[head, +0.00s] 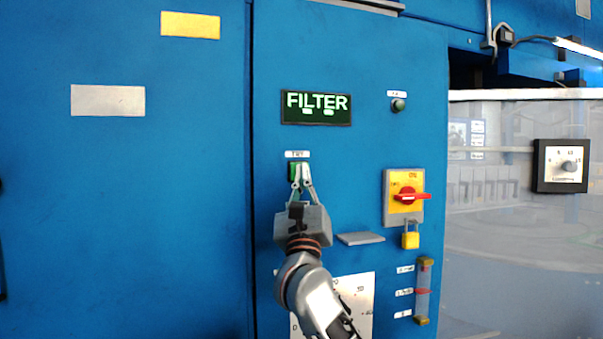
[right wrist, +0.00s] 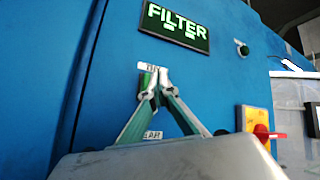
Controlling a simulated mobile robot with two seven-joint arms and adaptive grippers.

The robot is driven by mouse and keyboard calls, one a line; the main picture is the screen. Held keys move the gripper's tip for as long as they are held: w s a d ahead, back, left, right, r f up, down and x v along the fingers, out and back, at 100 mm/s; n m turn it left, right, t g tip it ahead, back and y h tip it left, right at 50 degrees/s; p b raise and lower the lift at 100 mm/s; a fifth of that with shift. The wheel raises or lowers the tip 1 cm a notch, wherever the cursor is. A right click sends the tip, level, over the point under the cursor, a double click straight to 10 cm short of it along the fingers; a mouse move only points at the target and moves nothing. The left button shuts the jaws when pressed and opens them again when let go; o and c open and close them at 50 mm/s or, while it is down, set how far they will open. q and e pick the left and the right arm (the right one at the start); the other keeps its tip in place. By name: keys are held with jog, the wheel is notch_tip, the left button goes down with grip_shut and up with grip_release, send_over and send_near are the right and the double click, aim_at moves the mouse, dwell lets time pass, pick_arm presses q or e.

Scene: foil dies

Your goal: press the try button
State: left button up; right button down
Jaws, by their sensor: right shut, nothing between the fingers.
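The green button (head: 293,172) sits on the blue cabinet front under a small white label (head: 297,154); its lettering is hard to read. My right gripper (head: 301,168) is shut and empty, with its fingertips in front of the button, covering part of it. In the right wrist view the shut fingertips (right wrist: 154,84) are just below the label (right wrist: 152,68), and I cannot tell whether they touch the button. A dark display (head: 316,107) above reads FILTER in pale green letters. My left gripper is not in view.
A yellow switch plate with a red handle (head: 408,196) and a yellow padlock (head: 410,240) are to the right. A small grey ledge (head: 360,238) juts out near my right gripper. A small dark green round knob or lamp (head: 398,105) is at the upper right.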

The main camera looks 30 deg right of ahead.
jog(key=shift+s, duration=0.1)
jog(key=shift+s+a+f+p, duration=0.1)
jog(key=shift+s+a+p, duration=0.1)
jog(key=shift+s+p, duration=0.5)
jog(key=shift+s, duration=0.1)
jog(key=s+p, duration=0.1)
jog(key=s, duration=0.1)
jog(key=s+a+p, duration=0.1)
jog(key=s, duration=0.2)
jog(key=shift+w, duration=0.1)
dwell(0.9)
